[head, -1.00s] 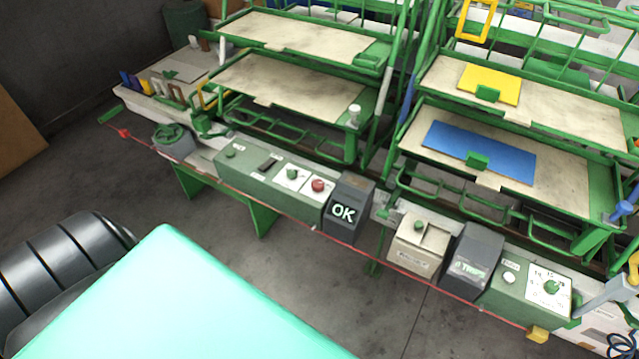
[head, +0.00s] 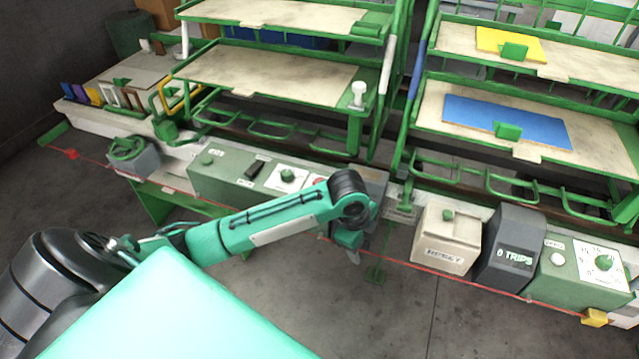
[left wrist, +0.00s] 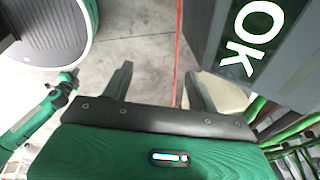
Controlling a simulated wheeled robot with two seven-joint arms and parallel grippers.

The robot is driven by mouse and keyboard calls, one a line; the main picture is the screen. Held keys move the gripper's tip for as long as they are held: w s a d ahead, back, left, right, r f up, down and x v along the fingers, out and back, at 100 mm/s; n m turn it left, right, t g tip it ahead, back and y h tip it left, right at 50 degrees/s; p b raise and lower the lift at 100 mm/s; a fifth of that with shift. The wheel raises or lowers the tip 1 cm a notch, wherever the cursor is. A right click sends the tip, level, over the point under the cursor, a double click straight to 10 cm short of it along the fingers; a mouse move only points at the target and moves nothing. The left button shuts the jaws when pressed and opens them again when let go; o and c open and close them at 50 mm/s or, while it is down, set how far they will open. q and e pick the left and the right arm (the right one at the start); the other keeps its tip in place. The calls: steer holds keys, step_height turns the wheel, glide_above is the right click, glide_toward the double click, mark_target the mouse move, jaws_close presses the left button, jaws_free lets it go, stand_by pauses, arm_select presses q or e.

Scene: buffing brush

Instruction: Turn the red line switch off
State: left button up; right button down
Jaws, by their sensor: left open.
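A red switch knob (head: 316,181) on the front of the green control box (head: 225,178) is mostly hidden behind my left arm in the head view; only a bit of red shows. My left gripper (head: 351,258) hangs in front of the bench, to the right of and below that knob. The red knob is not seen in the wrist view.
A red cord (head: 440,270) runs along the bench front and passes near my left gripper; it also shows in the wrist view (left wrist: 178,50). A beige box (head: 447,240), a dark TRIPS box (head: 510,247) and a dial panel (head: 601,264) stand to the right. The floor in front is clear.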

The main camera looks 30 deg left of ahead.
arm_select(q)
steer(key=w+a+r+m, duration=0.1)
steer(key=w+a+r, duration=0.1)
steer(key=w+a+r+m+y, duration=0.1)
steer(key=w+a+r, duration=0.1)
steer(key=a+r, duration=0.1)
steer(key=w+a+r+m+g, duration=0.1)
steer(key=w+a+r+m, duration=0.1)
steer(key=a, duration=0.1)
steer(key=shift+w+a+r+y, duration=0.15)
steer(key=shift+r+y, duration=0.15)
steer(key=shift+r, duration=0.05)
step_height(320, 180, up, 10)
steer(key=f+m+g, duration=0.1)
steer(key=m, duration=0.1)
glide_above(320, 179)
steer(key=shift+y, duration=0.3)
steer(key=f, duration=1.3)
steer(key=shift+s+d+f, duration=0.1)
steer(key=shift+s+d, duration=0.25)
steer(key=shift+s, duration=0.05)
